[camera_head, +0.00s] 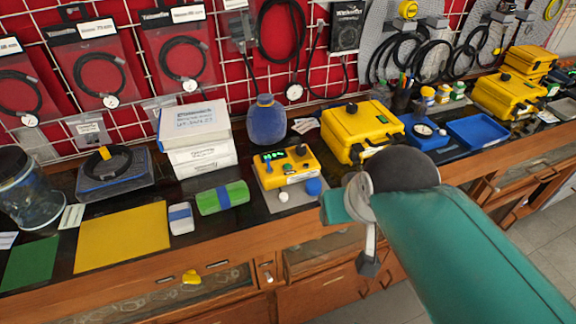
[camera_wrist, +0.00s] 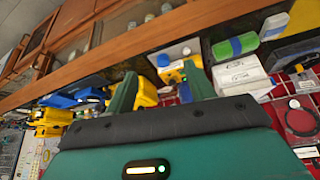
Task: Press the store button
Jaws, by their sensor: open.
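A small yellow regulator tester (camera_head: 285,165) with a lit green display (camera_head: 273,155) sits on a pale mat on the bench. Its face carries a black knob (camera_head: 301,150) and small controls. Their labels are too small to read, so I cannot tell which is the store button. In the wrist view the tester (camera_wrist: 176,73) shows beyond my fingers, partly hidden by the right one. My gripper (camera_wrist: 160,82) is open and empty, its two green fingers wide apart and clear of the tester. In the head view my arm hides most of the gripper.
A blue round item (camera_head: 314,187) and a white ball (camera_head: 283,196) lie in front of the tester. A larger yellow case (camera_head: 362,130) stands right of it. A green roll (camera_head: 222,198) and stacked white boxes (camera_head: 197,135) are left. A blue bottle (camera_head: 266,121) stands behind.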

